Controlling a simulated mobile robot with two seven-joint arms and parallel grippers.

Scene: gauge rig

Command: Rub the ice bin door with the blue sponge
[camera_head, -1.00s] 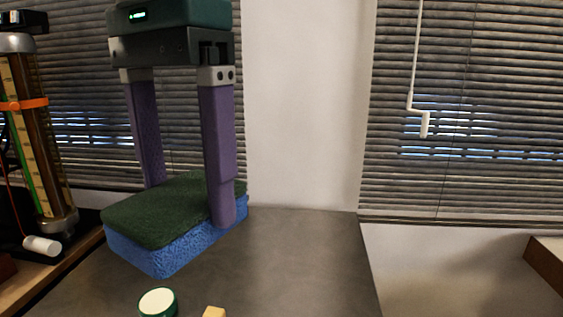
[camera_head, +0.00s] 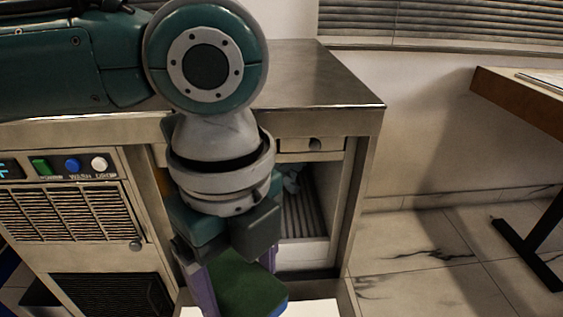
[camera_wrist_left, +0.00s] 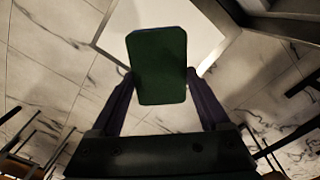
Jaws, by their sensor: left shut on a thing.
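The blue sponge with a dark green top (camera_head: 248,283) is between the purple fingers of my left gripper (camera_head: 236,280), low in front of the machine. The left gripper is shut on it. In the left wrist view the sponge's green face (camera_wrist_left: 158,62) fills the space between the fingertips (camera_wrist_left: 160,78). A pale panel (camera_head: 312,309), which looks like the ice bin door hanging open, lies below and beyond the sponge. It also shows in the left wrist view (camera_wrist_left: 206,38). I cannot tell whether the sponge touches it. My arm hides part of the bin opening. My right gripper is not in view.
The open bin (camera_head: 304,215) has a ribbed inside, under a metal counter (camera_head: 310,85). A control panel with coloured buttons (camera_head: 75,164) and vents are at left. A wooden-topped table (camera_head: 525,98) stands at right. Tiled floor (camera_head: 420,255) between is clear.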

